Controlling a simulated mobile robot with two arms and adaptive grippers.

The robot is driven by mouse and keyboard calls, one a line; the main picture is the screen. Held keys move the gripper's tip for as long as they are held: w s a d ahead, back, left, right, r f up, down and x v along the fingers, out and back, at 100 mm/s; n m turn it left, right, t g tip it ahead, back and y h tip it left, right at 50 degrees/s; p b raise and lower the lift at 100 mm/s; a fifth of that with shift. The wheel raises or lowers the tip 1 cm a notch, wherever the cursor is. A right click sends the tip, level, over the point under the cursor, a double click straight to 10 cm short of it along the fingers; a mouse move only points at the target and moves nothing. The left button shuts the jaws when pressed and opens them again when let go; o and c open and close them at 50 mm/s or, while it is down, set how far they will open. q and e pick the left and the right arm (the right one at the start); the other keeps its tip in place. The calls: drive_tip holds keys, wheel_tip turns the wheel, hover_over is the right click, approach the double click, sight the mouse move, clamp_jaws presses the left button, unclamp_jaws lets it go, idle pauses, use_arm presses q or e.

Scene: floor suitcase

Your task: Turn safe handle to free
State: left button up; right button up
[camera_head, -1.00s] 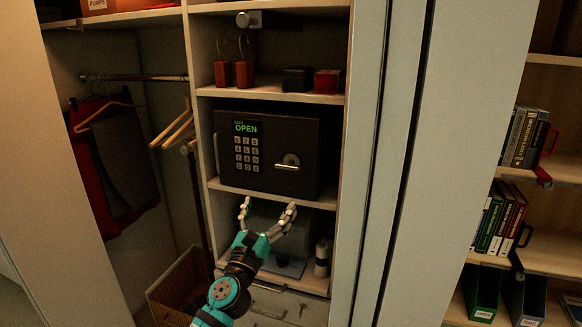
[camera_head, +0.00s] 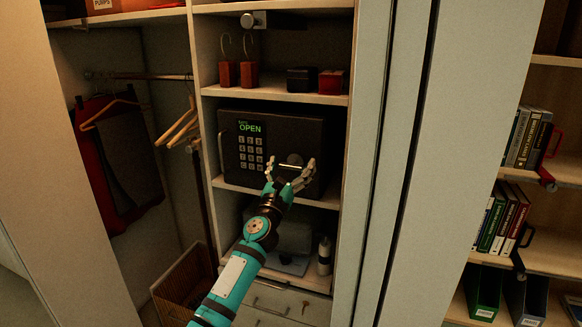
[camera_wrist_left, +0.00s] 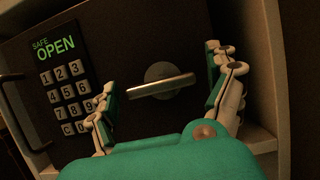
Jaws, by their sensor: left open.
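A dark safe (camera_head: 298,130) stands on a wardrobe shelf. Its green display (camera_wrist_left: 54,46) reads "SAFE OPEN" above a keypad (camera_wrist_left: 69,99). The safe handle (camera_wrist_left: 162,86) is a metal lever on a round hub, lying nearly level with a slight tilt in the left wrist view. It also shows in the head view (camera_head: 291,165). My left gripper (camera_head: 290,168) is open in front of the safe's lower right. In the left wrist view its fingers (camera_wrist_left: 165,98) stand on either side of the lever, apart from it. My right gripper is not in view.
A bottle (camera_head: 324,256) and a grey object (camera_head: 293,240) stand below. A bar handle (camera_wrist_left: 22,112) is at the safe's left side.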

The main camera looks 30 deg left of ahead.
use_arm(q)
drive_tip(key=c, duration=1.2)
drive_tip(key=shift+m, duration=0.5)
drive_tip(key=m+h+p, duration=0.1)
drive_tip(key=m+h, duration=0.2)
drive_tip(key=m, duration=0.2)
drive_tip(key=m+h, duration=0.1)
drive_tip(key=m, duration=0.2)
drive_tip(key=m+g+h+p, duration=0.1)
drive_tip(key=m+h, duration=0.1)
drive_tip(key=m, duration=0.2)
drive_tip(key=shift+m+p, duration=0.3)
drive_tip(key=m+g+h+p, duration=0.1)
drive_tip(key=m, duration=0.3)
drive_tip(key=shift+d, duration=0.1)
drive_tip(key=shift+f+m+g+h+p, duration=0.15)
drive_tip(key=shift+m+g+p, duration=0.3)
drive_tip(key=shift+m, duration=0.55)
drive_tip(key=shift+r+m+g+h+p, duration=0.1)
drive_tip(key=shift+m+g+h+p, duration=0.25)
drive_tip(key=shift+m, duration=0.65)
drive_tip(key=shift+f, duration=0.1)
